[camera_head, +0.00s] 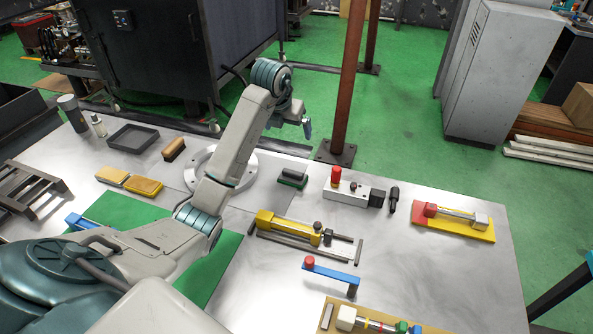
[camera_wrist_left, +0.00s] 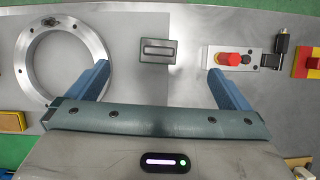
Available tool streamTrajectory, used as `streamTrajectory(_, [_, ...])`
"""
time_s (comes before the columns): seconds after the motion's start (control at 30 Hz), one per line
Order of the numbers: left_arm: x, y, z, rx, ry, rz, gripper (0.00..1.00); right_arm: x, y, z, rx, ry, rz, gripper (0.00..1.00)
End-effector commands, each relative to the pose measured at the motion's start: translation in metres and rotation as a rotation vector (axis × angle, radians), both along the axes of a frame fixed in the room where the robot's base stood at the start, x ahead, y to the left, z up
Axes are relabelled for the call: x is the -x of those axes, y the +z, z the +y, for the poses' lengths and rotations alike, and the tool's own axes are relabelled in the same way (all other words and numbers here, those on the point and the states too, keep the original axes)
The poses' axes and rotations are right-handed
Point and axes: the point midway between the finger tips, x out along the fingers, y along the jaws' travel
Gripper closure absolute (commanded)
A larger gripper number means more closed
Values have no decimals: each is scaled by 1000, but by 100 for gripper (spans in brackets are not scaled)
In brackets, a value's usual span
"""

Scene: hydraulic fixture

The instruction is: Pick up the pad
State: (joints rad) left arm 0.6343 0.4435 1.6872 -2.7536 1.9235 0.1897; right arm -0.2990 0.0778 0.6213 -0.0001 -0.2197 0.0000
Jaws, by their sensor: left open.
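A small pad with a dark grip on a green base (camera_head: 292,178) lies on the metal table, right of the round ring. In the left wrist view the pad (camera_wrist_left: 157,50) lies ahead, between the lines of the two fingers and beyond their tips. My left gripper (camera_head: 307,130) is above the table near the far edge, partly hidden by its own arm. In the left wrist view its blue fingers (camera_wrist_left: 158,82) are spread wide with nothing between them. My right gripper does not show.
The metal ring (camera_head: 246,168) is left of the pad. A grey box with a red button (camera_head: 352,192) is to its right. A yellow clamp fixture (camera_head: 300,230) lies nearer. Yellow blocks (camera_head: 143,187), a brown brush (camera_head: 174,149) and a black tray (camera_head: 133,138) are at left. A rusty post (camera_head: 348,85) stands behind.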

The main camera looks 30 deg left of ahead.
Motion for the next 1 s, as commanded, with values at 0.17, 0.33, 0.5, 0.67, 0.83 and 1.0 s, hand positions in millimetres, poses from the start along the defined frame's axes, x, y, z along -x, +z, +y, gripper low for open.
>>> streamTrajectory(0.17, [0, -22, 0, 0, 0, 2, 0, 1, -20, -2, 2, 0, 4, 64])
streamTrajectory(0.33, [0, -41, 0, 0, 0, 2, 0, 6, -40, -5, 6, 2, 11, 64])
streamTrajectory(0.5, [0, -65, 0, 0, 0, 2, 0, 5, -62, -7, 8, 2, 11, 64])
streamTrajectory(0.67, [0, -90, 0, 0, 0, 2, 0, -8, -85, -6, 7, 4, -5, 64])
streamTrajectory(0.83, [0, -102, 0, 0, 0, 2, 0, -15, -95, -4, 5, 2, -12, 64])
streamTrajectory(1.0, [-8, -120, 1, 3, 0, 7, 0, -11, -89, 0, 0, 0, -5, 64])
